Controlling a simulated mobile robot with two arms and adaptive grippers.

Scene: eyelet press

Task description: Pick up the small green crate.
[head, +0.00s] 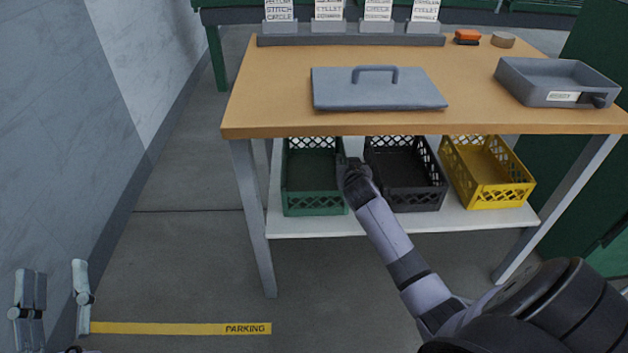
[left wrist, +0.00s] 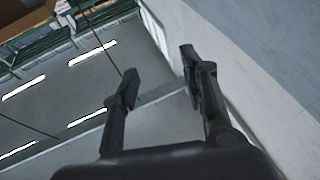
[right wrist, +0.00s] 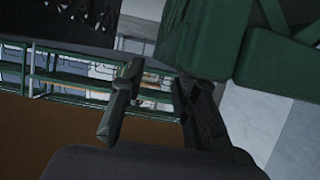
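The small green crate (head: 315,200) stands at the left end of the white lower shelf, with lattice walls and an open top. My right gripper (head: 353,170) is at its right wall, between it and the black crate. In the right wrist view the green crate (right wrist: 203,35) looms close at the upper right, just past the fingertips. That gripper (right wrist: 155,80) is open; I cannot tell whether the crate's wall lies between its fingers. My left gripper (head: 55,285) is open and empty over the floor at the lower left; its spread fingers show in the left wrist view (left wrist: 158,75).
The black crate (head: 418,200) and the yellow crate (head: 500,195) stand further right on the shelf (head: 315,228). The wooden tabletop (head: 290,110) overhangs the crates, bearing a grey lid (head: 375,95) and a grey tray (head: 550,75). A table leg (head: 253,220) stands left of the green crate.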

